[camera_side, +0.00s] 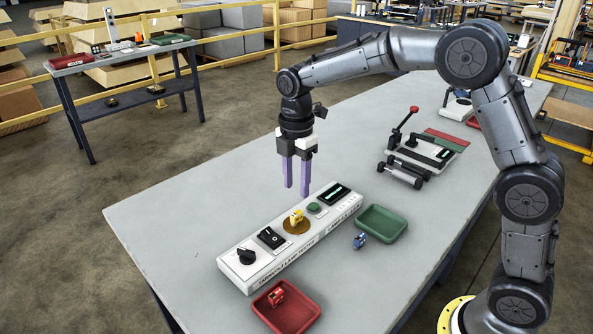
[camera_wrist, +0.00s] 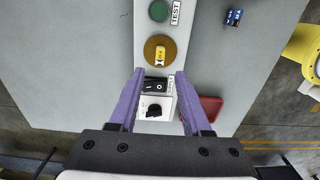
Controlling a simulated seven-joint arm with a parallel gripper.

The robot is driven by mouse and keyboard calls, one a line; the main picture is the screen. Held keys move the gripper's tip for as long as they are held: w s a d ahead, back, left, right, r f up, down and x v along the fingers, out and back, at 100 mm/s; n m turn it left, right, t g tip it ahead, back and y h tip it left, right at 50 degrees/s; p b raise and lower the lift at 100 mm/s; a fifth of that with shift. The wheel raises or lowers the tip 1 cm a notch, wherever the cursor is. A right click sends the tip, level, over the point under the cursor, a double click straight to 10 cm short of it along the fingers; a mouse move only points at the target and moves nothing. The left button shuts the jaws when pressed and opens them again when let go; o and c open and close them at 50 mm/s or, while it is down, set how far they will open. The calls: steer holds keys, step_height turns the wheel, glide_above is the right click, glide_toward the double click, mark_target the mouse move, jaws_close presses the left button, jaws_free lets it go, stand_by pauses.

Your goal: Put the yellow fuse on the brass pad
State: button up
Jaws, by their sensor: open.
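The yellow fuse (camera_side: 296,216) sits on the round brass pad (camera_side: 297,228) on the white panel box (camera_side: 330,215). In the wrist view the fuse (camera_wrist: 160,53) lies within the outline of the brass pad (camera_wrist: 151,47), near its middle. My gripper (camera_side: 295,192) is open and empty, its purple fingers pointing down above the panel. In the wrist view my gripper (camera_wrist: 157,72) has its two fingers wide apart, with the fuse beyond the tips. Nothing is between the fingertips.
The panel also carries a black knob (camera_side: 246,255), a rocker switch (camera_side: 271,237), a green button (camera_side: 313,208) and a display (camera_side: 333,194). A red tray (camera_side: 302,322) holds a red fuse (camera_side: 276,296). A blue fuse (camera_side: 360,240) lies beside an empty green tray (camera_side: 382,222).

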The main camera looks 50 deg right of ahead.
steer(key=s+d+r+m+t, duration=0.3)
steer(key=s+r+m, duration=0.6)
steer(key=s, duration=0.5)
steer(key=s+d+f+m+t, duration=0.1)
steer(key=s+f+m+t, duration=0.1)
steer(key=s+m, duration=0.7)
steer(key=s, duration=0.5)
steer(key=shift+s+d+f+t, duration=0.15)
steer(key=shift+d+f+t, duration=0.05)
steer(key=shift+t, duration=0.1)
